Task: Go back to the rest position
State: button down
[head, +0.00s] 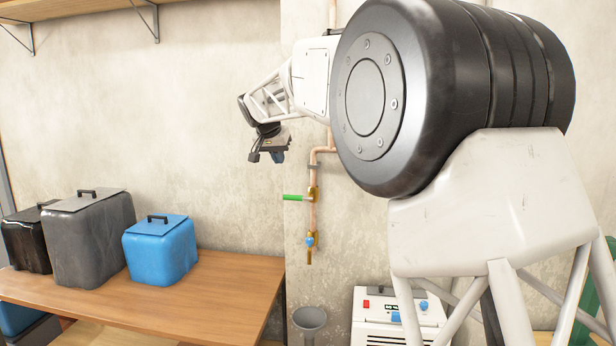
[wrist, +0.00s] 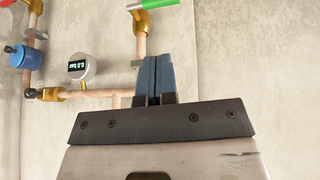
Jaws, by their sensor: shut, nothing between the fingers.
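My gripper (head: 277,157) is raised in front of the wall, left of the copper pipe in the head view and above the level of the table. In the wrist view my gripper (wrist: 154,62) shows its two blue fingers pressed together, with nothing between them. The fingers appear over the pipework in that view, and I cannot tell how far apart they are from it. My arm reaches across the upper right of the head view.
A wooden table (head: 215,295) holds a blue box (head: 160,252), a grey box (head: 88,240) and a black box (head: 25,240). The copper pipe (head: 313,190) has a green-handled valve (head: 295,198). A gauge (wrist: 82,67) reads 0.0 bar. A white machine (head: 375,330) stands below.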

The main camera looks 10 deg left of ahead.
jog(key=s+d+f+g, duration=0.1)
jog(key=s+d+f, duration=0.1)
jog(key=s+d, duration=1.2)
jog(key=s+d+f+g, duration=0.1)
jog(key=s+d+f, duration=0.1)
jog(key=s+d, duration=1.15)
jog(key=s+d+f, duration=0.5)
jog(key=s+f, duration=0.1)
jog(key=s, duration=0.4)
jog(key=s+d+f+g, duration=0.1)
jog(key=s+d+f, duration=0.4)
jog(key=s, duration=0.5)
jog(key=s+d+f+y, duration=0.1)
jog(key=s+d+f, duration=0.4)
jog(key=s, duration=0.5)
notch_tip(320, 180, down, 2)
jog(key=shift+s+d+f+n, duration=0.2)
jog(key=shift+s+n, duration=0.1)
jog(key=shift+n, duration=0.1)
